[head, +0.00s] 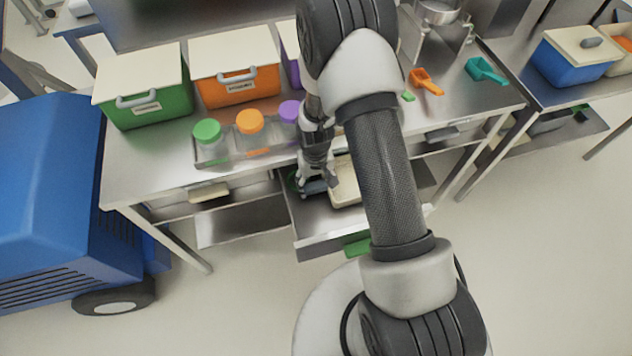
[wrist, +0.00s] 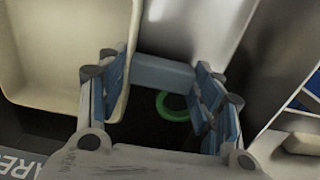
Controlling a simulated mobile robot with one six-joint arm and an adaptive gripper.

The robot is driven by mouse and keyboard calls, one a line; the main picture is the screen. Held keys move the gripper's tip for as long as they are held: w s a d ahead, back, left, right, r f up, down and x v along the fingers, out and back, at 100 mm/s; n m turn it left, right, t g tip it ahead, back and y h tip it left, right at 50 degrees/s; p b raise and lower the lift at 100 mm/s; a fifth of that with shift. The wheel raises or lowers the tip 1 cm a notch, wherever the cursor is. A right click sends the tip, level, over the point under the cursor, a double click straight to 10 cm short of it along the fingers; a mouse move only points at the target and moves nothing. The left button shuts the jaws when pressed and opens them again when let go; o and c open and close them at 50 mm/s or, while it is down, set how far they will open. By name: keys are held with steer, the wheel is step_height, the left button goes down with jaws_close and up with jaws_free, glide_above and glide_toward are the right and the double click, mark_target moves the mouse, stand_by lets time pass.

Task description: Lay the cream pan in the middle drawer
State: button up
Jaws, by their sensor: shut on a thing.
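The cream pan (head: 346,183) is at the open middle drawer (head: 318,238), partly hidden by my arm. I cannot tell whether it touches the drawer floor. In the wrist view the cream pan (wrist: 58,50) fills the upper left, with its wall beside the left finger. My gripper (head: 318,186) is at the pan's left side in the head view.
A green ring (wrist: 172,106) shows below the fingers. The counter above holds a green bin (head: 145,103), an orange bin (head: 236,87) and lidded jars (head: 207,135). An orange scoop (head: 425,82) and a teal scoop (head: 485,70) lie right. Floor before the drawer's left is clear.

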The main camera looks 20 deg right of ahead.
steer(key=o, duration=1.1)
steer(key=shift+f, duration=0.1)
steer(key=shift+c, duration=0.2)
steer(key=s+r+t+p, duration=0.1)
steer(key=s+r+p, duration=0.2)
steer(key=r, duration=1.4)
steer(key=s+r+t+p, duration=0.1)
steer(key=s+r+p, duration=0.15)
steer(key=r, duration=1.55)
steer(key=s+r+t, duration=0.1)
steer(key=s+r, duration=0.3)
steer(key=s, duration=0.4)
steer(key=s+r+t, duration=0.1)
steer(key=s+r, duration=0.4)
steer(key=s, duration=0.3)
steer(key=shift+t, duration=0.3)
